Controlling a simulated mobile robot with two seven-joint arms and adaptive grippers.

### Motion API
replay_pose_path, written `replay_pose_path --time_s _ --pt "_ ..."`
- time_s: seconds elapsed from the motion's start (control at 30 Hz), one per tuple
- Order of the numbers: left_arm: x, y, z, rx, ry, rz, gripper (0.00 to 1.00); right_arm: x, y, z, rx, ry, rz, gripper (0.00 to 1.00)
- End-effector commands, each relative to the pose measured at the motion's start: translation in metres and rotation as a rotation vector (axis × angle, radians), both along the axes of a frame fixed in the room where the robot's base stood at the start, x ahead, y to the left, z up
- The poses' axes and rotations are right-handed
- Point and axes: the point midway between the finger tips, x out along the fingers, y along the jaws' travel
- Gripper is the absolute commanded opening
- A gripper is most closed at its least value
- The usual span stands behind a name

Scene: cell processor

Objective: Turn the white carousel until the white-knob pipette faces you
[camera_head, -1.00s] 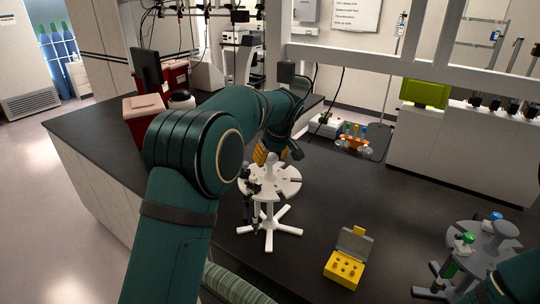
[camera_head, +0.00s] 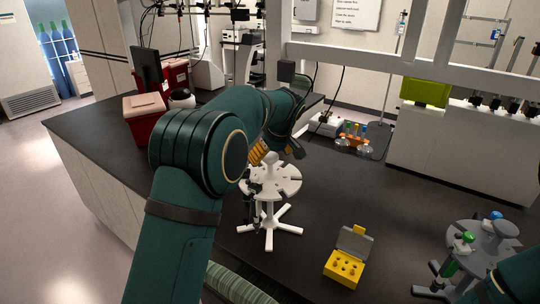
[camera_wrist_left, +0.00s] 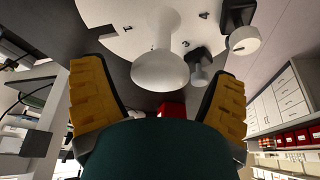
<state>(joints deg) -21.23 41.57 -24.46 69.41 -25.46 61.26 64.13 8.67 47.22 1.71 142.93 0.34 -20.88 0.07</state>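The white carousel (camera_head: 285,184) stands upright on its star-shaped foot on the dark bench, below my left arm. Dark pipettes (camera_head: 253,190) hang at the left of its disc. The left wrist view shows its rounded centre knob (camera_wrist_left: 160,65) and numbered disc (camera_wrist_left: 130,35). The white-knob pipette (camera_wrist_left: 245,40) is on the disc's right there, with a grey-topped pipette (camera_wrist_left: 198,74) beside it. My left gripper (camera_head: 276,150) is open, its yellow fingers spread wide on either side of the centre knob; I cannot tell whether they touch anything. My right gripper is out of view.
A yellow rack box (camera_head: 343,270) with an open grey lid stands right of the carousel. A grey carousel (camera_head: 478,238) with green- and blue-knob pipettes is at the lower right, beside my right arm. A red bin (camera_head: 146,122) stands behind left. The bench between is clear.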

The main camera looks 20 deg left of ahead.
Motion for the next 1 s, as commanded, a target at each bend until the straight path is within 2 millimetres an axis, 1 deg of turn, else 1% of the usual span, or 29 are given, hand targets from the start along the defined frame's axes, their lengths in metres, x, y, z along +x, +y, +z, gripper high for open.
replay_pose_path --time_s 0.2,0.33,0.47,0.7,0.8,0.9,1.0 --pt "0.0 -0.001 0.002 0.0 -0.002 -0.001 0.87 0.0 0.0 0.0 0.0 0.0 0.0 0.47" --pt "-0.002 -0.004 0.012 -0.001 -0.004 -0.002 0.87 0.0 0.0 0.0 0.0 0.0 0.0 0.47" --pt "-0.007 -0.011 0.033 -0.002 -0.006 -0.002 0.87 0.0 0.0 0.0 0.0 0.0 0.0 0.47" --pt "-0.019 -0.026 0.078 -0.001 -0.005 -0.002 0.87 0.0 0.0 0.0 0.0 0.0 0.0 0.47" --pt "-0.023 -0.03 0.093 -0.001 -0.003 -0.001 0.87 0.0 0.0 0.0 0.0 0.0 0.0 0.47" --pt "-0.025 -0.034 0.103 0.0 -0.002 -0.001 0.87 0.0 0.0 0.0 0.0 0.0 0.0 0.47" --pt "-0.027 -0.035 0.109 0.0 -0.002 -0.001 0.87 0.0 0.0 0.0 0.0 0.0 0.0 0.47"
